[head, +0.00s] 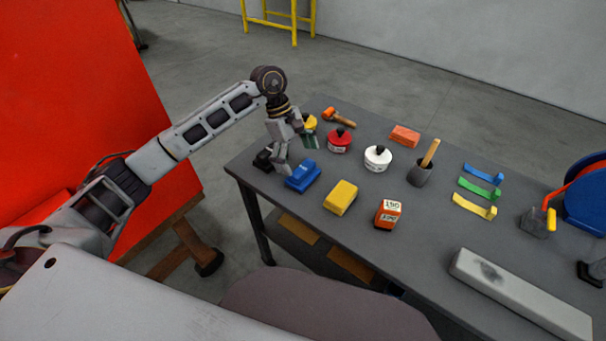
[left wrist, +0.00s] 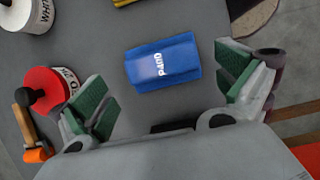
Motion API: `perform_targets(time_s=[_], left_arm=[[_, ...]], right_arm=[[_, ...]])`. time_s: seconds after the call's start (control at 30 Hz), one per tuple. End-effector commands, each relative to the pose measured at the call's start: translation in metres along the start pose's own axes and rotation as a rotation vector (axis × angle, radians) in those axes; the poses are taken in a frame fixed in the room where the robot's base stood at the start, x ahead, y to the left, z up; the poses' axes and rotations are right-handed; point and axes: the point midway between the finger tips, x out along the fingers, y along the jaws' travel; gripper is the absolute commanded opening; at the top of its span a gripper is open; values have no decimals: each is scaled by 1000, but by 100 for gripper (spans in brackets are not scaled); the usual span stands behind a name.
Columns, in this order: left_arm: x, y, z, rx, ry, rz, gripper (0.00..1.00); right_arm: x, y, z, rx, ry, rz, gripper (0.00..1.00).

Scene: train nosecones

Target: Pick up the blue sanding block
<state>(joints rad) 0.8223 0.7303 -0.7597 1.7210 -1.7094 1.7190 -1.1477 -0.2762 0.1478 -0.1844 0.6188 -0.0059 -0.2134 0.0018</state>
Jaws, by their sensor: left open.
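The blue sanding block (head: 303,175) lies on the grey table near its left end. In the left wrist view the blue sanding block (left wrist: 163,62) shows white lettering on top. It lies ahead of and between the two green-padded fingers, with nothing touching it. My left gripper (head: 297,152) is open and empty above the table, just behind the block in the head view. In the left wrist view my left gripper (left wrist: 160,92) has its fingers spread wide. My right gripper is in neither view.
A yellow block (head: 340,197) and an orange-white block (head: 388,213) lie to the right. A red-lidded tin (head: 339,140), a white tin (head: 378,158) and an orange-headed tool (head: 339,118) stand or lie behind. A long grey bar (head: 520,295) lies at the front right.

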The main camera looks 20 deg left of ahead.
Motion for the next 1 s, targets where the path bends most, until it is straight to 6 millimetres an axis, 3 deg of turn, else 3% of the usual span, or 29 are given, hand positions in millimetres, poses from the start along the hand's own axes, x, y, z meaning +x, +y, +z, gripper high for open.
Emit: perform_targets(time_s=[0.43, 1.0], left_arm=[[41, -3, 2, 0, 0, -1, 100], [44, -2, 2, 0, 0, 0, 97]], right_arm=[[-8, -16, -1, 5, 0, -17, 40], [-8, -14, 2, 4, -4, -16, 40]])
